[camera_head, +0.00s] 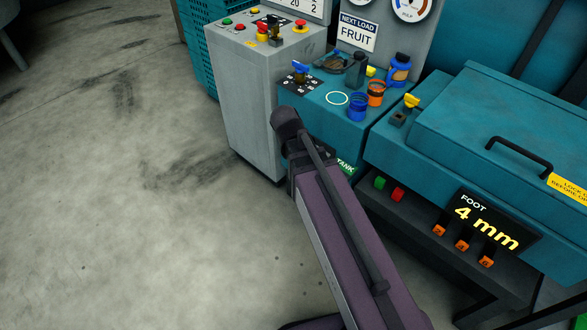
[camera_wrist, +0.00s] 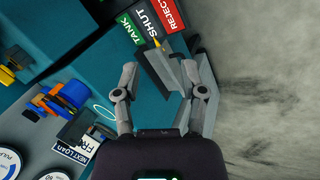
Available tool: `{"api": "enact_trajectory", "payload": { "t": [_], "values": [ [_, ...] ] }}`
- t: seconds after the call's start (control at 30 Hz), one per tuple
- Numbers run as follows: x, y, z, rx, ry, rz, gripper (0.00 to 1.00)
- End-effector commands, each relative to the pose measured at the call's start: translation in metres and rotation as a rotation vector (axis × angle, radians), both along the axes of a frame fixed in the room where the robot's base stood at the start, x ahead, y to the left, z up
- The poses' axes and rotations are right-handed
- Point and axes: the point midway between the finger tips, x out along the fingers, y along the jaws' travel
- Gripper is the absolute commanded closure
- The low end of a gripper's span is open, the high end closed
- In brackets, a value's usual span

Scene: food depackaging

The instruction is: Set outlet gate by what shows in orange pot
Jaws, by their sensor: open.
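The outlet gate's grey metal plate (camera_wrist: 157,70) with a yellow pointer shows in the wrist view. The pointer tip is at the SHUT label (camera_wrist: 146,22), between the green TANK label (camera_wrist: 126,31) and the red REJECT label (camera_wrist: 173,12). My gripper (camera_wrist: 161,75) is open, its fingers on either side of the plate; I cannot tell whether they touch it. The orange pot (camera_head: 376,90) stands on the teal cabinet, beside a blue pot (camera_head: 357,107). What is in the orange pot is too small to make out. My arm hides most of the gate in the head view.
A sign reading NEXT LOAD FRUIT (camera_head: 357,33) stands behind the pots. A grey control box (camera_head: 247,80) is to the left, a teal lidded machine (camera_head: 480,130) to the right. The floor at left is clear.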

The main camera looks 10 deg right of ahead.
Motion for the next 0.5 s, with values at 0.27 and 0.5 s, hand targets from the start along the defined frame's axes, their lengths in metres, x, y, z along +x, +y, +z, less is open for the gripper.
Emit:
{"api": "enact_trajectory", "payload": {
  "t": [0.27,0.5],
  "values": [
    [0.025,0.005,-0.054,-0.137,-0.037,0.059,0.46],
    [0.046,0.012,-0.088,-0.254,-0.073,0.109,0.46]
  ]
}}
